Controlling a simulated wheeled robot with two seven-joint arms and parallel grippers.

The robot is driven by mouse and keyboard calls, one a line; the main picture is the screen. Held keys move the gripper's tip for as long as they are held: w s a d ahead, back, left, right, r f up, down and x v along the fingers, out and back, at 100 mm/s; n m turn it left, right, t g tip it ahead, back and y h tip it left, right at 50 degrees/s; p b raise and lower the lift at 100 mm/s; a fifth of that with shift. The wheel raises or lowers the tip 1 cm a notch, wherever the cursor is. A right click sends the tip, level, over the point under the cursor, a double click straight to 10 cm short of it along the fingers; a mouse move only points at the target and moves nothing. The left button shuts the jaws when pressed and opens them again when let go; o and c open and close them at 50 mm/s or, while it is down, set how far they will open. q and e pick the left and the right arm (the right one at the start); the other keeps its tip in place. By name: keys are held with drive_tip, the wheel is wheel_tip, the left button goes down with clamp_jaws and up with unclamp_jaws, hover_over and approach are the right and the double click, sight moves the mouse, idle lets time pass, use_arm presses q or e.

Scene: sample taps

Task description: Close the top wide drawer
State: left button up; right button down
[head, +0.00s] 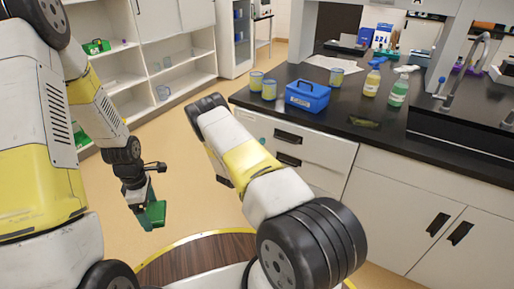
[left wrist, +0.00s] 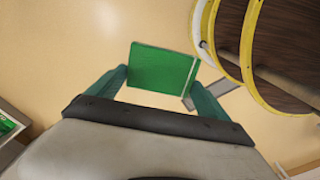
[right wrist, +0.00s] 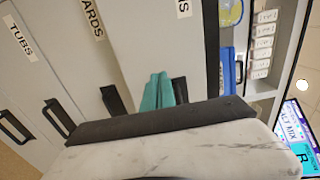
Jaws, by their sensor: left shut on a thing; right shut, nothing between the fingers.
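The top wide drawer (head: 315,146) is at the upper left of the white counter cabinet in the head view, with a dark bar handle, partly behind my right arm. In the right wrist view its front (right wrist: 155,40) lies under the counter edge; I cannot tell how far it stands out. My right gripper (right wrist: 158,90) is shut and empty, its teal fingers together in front of the drawer fronts, close to a dark handle; contact is unclear. My left gripper (left wrist: 160,88) is shut on a green flat box (left wrist: 165,68), above the floor.
More labelled drawers with dark handles (right wrist: 60,115) lie beside it. On the black counter stand a blue basket (head: 308,96), yellow-green cups (head: 269,90) and spray bottles (head: 398,92). White shelves (head: 175,70) stand at the back left. Floor between is clear.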

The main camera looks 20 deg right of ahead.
sight(269, 133)
drive_tip(key=shift+x, duration=2.35)
drive_tip(key=x, duration=0.4)
drive_tip(key=shift+d, duration=0.1)
drive_tip(key=shift+w+d, duration=0.15)
drive_tip(key=shift+w, duration=0.05)
drive_tip(key=shift+r, duration=0.25)
